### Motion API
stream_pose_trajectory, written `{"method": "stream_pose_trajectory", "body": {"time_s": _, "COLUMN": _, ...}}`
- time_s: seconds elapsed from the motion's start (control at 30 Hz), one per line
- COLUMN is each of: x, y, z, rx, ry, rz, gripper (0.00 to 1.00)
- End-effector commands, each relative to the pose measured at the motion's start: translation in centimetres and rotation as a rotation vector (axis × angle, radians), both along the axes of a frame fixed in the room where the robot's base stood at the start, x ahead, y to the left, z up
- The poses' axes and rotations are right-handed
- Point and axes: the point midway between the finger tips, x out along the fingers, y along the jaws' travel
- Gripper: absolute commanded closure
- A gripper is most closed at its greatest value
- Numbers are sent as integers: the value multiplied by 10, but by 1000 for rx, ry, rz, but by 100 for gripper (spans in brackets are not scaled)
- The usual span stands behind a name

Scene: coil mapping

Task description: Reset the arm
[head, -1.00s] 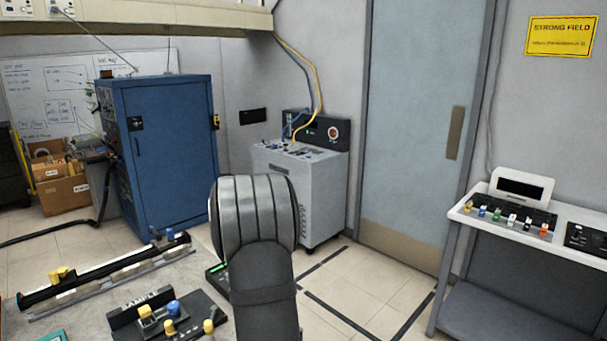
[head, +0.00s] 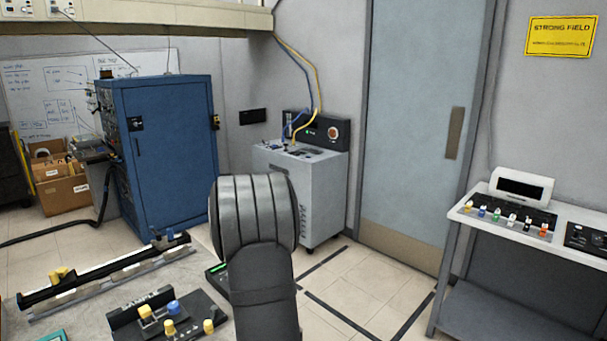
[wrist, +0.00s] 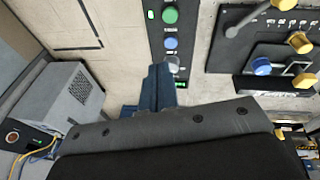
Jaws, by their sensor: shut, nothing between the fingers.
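In the head view a grey and black link of my arm (head: 255,230) rises at the front centre, and my gripper is hidden there. In the wrist view my gripper (wrist: 160,72) shows as two blue fingers closed together with nothing between them. The fingers point at a dark panel strip (wrist: 170,50) with a green knob (wrist: 169,15), a blue knob (wrist: 170,43) and a pale knob (wrist: 173,64). The fingertips appear close to the pale knob in the picture. I cannot tell whether they touch it.
A workbench (head: 60,320) holds a black rail (head: 100,272) and a block with yellow and blue knobs (head: 165,322). A blue cabinet (head: 165,160), a grey machine (head: 297,190) and a side table (head: 470,215) stand around. Floor shows between bench and door.

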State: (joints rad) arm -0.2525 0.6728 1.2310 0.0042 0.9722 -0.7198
Motion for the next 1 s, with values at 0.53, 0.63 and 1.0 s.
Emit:
{"method": "stream_pose_trajectory", "body": {"time_s": 0.53, "x": 2, "y": 1, "z": 19, "rx": -119, "ry": 56, "rz": 441, "gripper": 100}}
{"method": "stream_pose_trajectory", "body": {"time_s": 0.63, "x": 2, "y": 1, "z": 23, "rx": -136, "ry": 67, "rz": 525, "gripper": 100}}
{"method": "stream_pose_trajectory", "body": {"time_s": 1.0, "x": 1, "y": 1, "z": 37, "rx": -189, "ry": 105, "rz": 829, "gripper": 100}}
